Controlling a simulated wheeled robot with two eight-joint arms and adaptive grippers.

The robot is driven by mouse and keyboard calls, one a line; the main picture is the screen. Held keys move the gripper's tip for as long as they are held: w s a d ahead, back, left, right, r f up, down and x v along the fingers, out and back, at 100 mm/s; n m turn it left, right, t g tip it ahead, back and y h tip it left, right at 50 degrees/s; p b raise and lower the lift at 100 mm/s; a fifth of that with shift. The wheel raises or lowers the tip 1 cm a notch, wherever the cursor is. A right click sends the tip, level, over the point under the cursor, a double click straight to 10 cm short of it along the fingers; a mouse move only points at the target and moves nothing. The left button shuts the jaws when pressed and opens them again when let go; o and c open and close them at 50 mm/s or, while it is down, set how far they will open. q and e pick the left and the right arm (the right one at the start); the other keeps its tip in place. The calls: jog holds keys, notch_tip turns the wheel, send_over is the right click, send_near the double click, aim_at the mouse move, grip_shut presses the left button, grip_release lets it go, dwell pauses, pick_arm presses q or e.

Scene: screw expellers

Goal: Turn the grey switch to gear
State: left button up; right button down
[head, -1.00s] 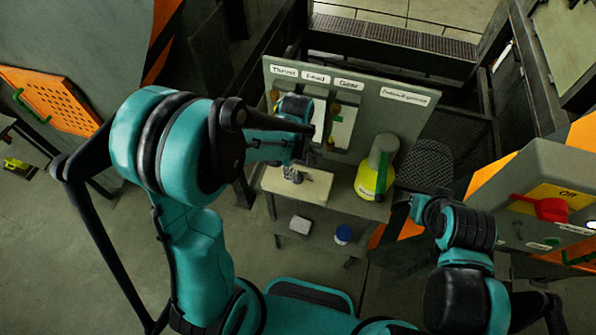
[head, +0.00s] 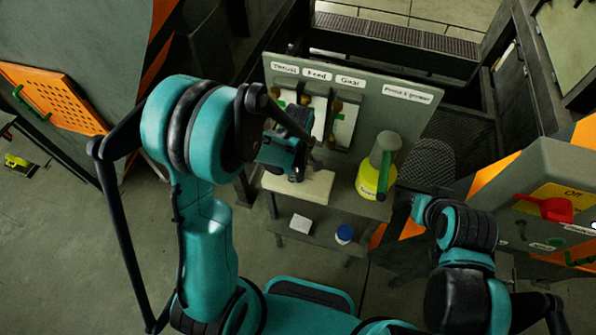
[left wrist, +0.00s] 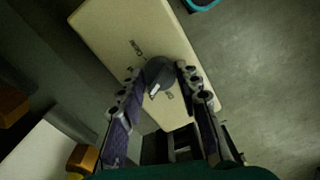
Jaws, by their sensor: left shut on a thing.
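The grey switch (left wrist: 160,73) is a dark round knob with a pale mark, set on a cream-coloured box (left wrist: 105,25). In the left wrist view it sits between the fingertips of my left gripper (left wrist: 160,78), which are closed around it. Small dark symbols show on the box beside the knob. In the head view the box (head: 318,187) lies in front of the labelled panel, and my left gripper (head: 297,178) is over its left part; the switch is hidden there. My right gripper (head: 418,212) is at the right, away from the box, with its fingers unclear.
A white block (head: 301,223) and a blue-capped jar (head: 344,233) are on the lower shelf. A red-handled control box (head: 545,208) is at far right.

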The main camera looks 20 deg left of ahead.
aim_at(298, 173)
pick_arm(q)
jog(key=shift+m, duration=0.4)
jog(key=m+b, duration=0.2)
jog(key=m, duration=0.1)
jog(key=shift+f+m, duration=0.1)
jog(key=shift+m, duration=0.2)
jog(key=m+b, duration=0.2)
jog(key=m, duration=0.3)
jog(key=m+b, duration=0.1)
jog(key=m, duration=0.4)
jog(key=shift+m+b, duration=0.3)
jog(key=shift+m, duration=0.1)
jog(key=shift+m+b, duration=0.4)
jog(key=shift+m, duration=1.9)
jog(key=o, duration=1.2)
jog(key=shift+c, duration=0.2)
jog(key=shift+r, duration=0.25)
notch_tip(298, 173, up, 12)
